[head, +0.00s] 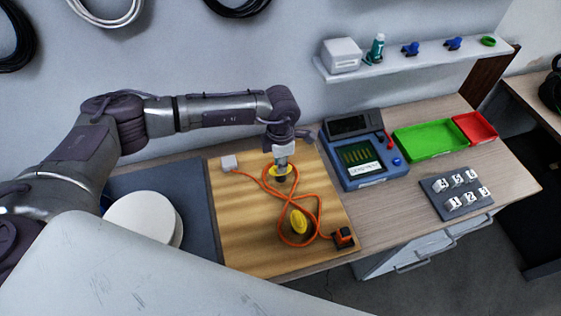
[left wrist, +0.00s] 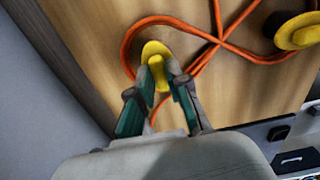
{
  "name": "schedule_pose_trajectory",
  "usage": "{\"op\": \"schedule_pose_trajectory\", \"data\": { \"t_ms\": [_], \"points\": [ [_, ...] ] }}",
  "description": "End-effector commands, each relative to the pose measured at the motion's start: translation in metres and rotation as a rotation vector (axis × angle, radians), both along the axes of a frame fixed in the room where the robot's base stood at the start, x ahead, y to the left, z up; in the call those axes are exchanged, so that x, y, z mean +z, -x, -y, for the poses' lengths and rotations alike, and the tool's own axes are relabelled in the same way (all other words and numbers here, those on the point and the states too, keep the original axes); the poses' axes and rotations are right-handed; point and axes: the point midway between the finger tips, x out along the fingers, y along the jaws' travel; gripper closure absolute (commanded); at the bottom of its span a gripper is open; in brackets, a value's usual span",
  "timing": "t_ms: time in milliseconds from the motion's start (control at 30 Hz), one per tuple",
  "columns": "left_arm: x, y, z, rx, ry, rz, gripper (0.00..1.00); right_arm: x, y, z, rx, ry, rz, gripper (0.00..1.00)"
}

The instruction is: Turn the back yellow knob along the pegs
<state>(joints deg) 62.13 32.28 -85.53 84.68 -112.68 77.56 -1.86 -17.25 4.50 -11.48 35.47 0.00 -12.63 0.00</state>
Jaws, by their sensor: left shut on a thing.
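The back yellow knob (head: 270,171) is on the wooden board (head: 240,240); in the left wrist view it is an oval base with a raised grip (left wrist: 155,48). My left gripper (head: 281,168) comes down over it from above and is shut on its raised grip, partly hiding it in the head view. In the left wrist view the fingers (left wrist: 160,82) sit on either side of the grip. The front yellow knob (head: 299,221) stands nearer, also in the left wrist view (left wrist: 298,32). An orange cable (head: 318,205) loops around both knobs and crosses itself between them. My right gripper is not in view.
A white plug (head: 229,163) and a black connector (head: 343,238) sit at the cable's ends. Right of the board stand a blue device (head: 365,178), green (head: 430,140) and red (head: 475,128) trays, and a grey rack (head: 455,192). White plates (head: 140,215) lie left.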

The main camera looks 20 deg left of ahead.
Motion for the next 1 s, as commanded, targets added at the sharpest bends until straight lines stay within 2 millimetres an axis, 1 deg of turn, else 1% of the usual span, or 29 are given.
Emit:
{"op": "schedule_pose_trajectory", "data": {
  "t_ms": [167,367,567,1000],
  "points": [
    [-0.001,0.000,0.000,0.030,-0.001,0.001,1.00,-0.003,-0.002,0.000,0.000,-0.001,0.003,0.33],
    [-0.002,-0.001,0.000,0.129,0.001,0.002,1.00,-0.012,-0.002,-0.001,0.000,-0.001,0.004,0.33],
    [-0.003,-0.001,0.000,0.296,0.000,0.003,1.00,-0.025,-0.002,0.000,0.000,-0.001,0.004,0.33],
    [-0.002,-0.001,0.000,0.715,0.001,0.003,1.00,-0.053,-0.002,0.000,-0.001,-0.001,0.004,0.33]
  ]
}}
